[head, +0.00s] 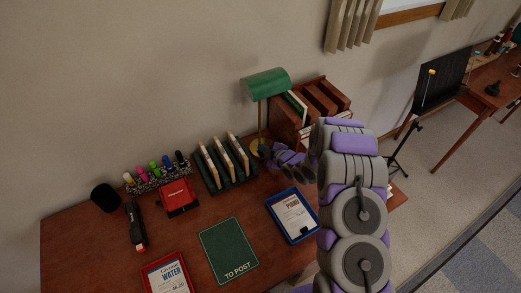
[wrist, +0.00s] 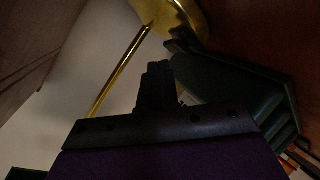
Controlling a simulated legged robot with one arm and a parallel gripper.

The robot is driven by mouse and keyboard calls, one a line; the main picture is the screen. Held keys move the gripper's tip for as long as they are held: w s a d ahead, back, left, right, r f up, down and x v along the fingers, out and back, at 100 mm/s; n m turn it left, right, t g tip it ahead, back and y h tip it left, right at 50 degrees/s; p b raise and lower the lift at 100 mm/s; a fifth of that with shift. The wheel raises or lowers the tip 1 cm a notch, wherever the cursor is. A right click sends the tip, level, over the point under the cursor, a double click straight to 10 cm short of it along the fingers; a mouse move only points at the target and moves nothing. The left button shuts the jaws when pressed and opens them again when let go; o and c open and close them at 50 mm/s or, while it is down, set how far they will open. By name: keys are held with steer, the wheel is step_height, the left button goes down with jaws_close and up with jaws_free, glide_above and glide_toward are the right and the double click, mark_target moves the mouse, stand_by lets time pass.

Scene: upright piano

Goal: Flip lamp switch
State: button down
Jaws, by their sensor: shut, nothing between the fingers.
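The lamp has a green shade (head: 266,83), a thin brass stem (head: 260,118) and a round brass base on the desk at the wall. My gripper (head: 267,151) is low beside the base, at its right in the head view. In the wrist view the dark fingers (wrist: 158,85) are closed together and hold nothing. Their tips point toward the brass base (wrist: 188,14), with a small gap in the picture; I cannot tell whether they touch. The stem (wrist: 122,70) runs down to the left of them. I cannot make out the lamp switch in either view.
A dark green rack (head: 226,180) with upright items stands close left of the lamp. A wooden book holder (head: 335,92) stands right behind my arm. A blue tray (head: 291,231) and a green "TO POST" mat (head: 229,250) lie in front.

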steer(key=shift+w+f, duration=0.1)
steer(key=shift+f, duration=0.2)
steer(key=shift+w+a+f, duration=0.1)
steer(key=shift+f, duration=0.2)
stand_by(0.6)
steer(key=shift+r, duration=0.2)
steer(key=shift+s+r, duration=0.25)
steer(key=shift+r, duration=0.3)
steer(key=shift+r, duration=0.1)
steer(key=r, duration=0.1)
steer(key=s+d+r+p, duration=0.1)
steer(key=r, duration=0.2)
steer(key=shift+s+d+r, duration=0.2)
steer(key=shift+s, duration=0.1)
stand_by(0.7)
